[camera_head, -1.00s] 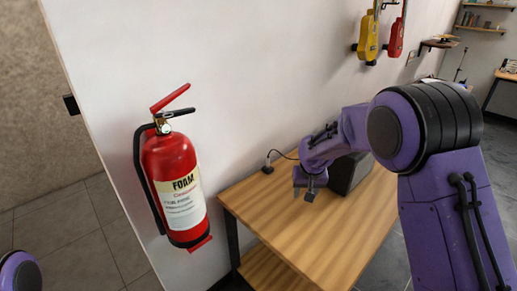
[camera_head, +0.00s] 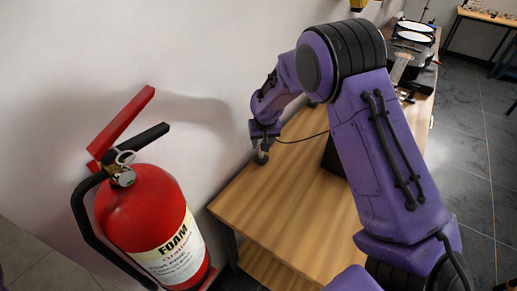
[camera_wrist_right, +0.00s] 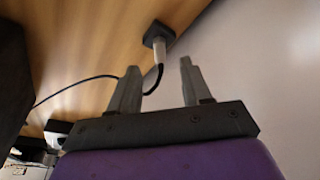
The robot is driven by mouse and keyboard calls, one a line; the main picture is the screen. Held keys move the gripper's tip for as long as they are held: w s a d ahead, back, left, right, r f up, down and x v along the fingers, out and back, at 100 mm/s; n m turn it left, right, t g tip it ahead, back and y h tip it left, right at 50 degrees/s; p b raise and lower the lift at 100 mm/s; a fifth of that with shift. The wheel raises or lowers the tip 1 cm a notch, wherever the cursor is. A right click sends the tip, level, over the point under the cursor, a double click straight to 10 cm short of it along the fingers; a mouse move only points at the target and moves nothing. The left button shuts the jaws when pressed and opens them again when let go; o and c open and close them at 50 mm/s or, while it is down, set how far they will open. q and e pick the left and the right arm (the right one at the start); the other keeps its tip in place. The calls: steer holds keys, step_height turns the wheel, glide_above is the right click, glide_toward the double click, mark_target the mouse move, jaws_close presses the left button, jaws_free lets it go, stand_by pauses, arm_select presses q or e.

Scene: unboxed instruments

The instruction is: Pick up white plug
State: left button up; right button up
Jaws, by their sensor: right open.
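The white plug (camera_wrist_right: 161,47) shows in the right wrist view as a pale upright body on a small dark square base (camera_wrist_right: 158,32) on the wooden table. A black cable (camera_wrist_right: 98,77) runs from it and curves off to the left. My right gripper (camera_wrist_right: 159,63) is open and empty, its two fingers apart with the plug just beyond the gap between the tips. In the head view my right gripper (camera_head: 262,158) is over the table's left edge near the wall and hides most of the plug. My left gripper is not in view.
The wooden table (camera_head: 290,210) stands against the white wall (camera_head: 200,50). A dark box (camera_head: 333,158) stands on it behind my right arm. A red fire extinguisher (camera_head: 150,215) is at the left. The front of the tabletop is clear.

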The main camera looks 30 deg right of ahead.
mark_target(261, 152)
steer(key=x, duration=0.3)
steer(key=p+x, duration=0.1)
steer(key=x, duration=0.2)
steer(key=shift+w+d+f+p, duration=0.2)
steer(key=shift+w+d+p, duration=0.05)
steer(key=shift+w+p, duration=0.05)
steer(key=shift+r, duration=0.1)
steer(key=shift+c, duration=0.3)
jaws_close()
